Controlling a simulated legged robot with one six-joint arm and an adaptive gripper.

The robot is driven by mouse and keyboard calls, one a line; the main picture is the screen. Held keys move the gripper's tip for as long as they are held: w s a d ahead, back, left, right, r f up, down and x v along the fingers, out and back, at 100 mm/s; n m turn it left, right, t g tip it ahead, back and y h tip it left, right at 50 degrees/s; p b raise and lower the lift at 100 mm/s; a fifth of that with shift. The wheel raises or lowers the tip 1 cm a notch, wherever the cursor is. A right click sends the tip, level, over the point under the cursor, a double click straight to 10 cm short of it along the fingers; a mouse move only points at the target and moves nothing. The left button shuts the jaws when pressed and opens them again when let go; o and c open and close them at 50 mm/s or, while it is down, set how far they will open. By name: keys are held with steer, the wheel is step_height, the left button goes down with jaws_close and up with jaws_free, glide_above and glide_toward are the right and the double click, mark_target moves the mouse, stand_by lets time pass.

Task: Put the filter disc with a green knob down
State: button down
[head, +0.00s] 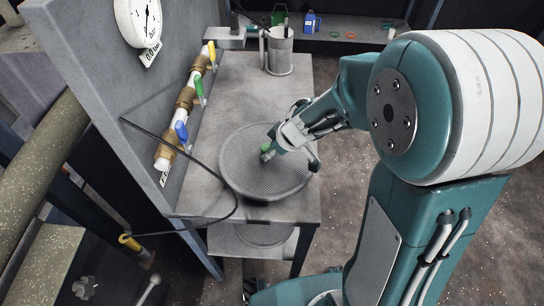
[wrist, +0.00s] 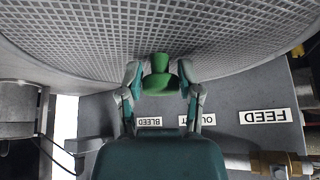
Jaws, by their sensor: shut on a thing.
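The filter disc (head: 250,178) is a round grey mesh plate with a green knob (head: 266,147) at its middle. It is roughly level over the grey metal table (head: 225,92); I cannot tell whether it touches the top. My gripper (head: 270,154) is above the disc, shut on the green knob. In the wrist view the knob (wrist: 160,80) sits between the two fingers, and the disc's mesh (wrist: 150,32) fills the top of the picture. Part of the disc is hidden behind the gripper.
A metal jug (head: 280,52) stands at the table's back. A wall panel on the left carries a gauge (head: 139,20) and brass valves with yellow, green and blue handles (head: 181,131). A black cable (head: 160,139) loops near the disc's left side. A round part (head: 262,236) is below the table.

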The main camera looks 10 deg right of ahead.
mark_target(275, 156)
steer(key=shift+w+d+f, duration=0.35)
steer(key=shift+f, duration=0.1)
steer(key=shift+a+f, duration=0.2)
steer(key=shift+f, duration=1.45)
steer(key=shift+c, duration=1.4)
jaws_free()
steer(key=shift+d, duration=0.1)
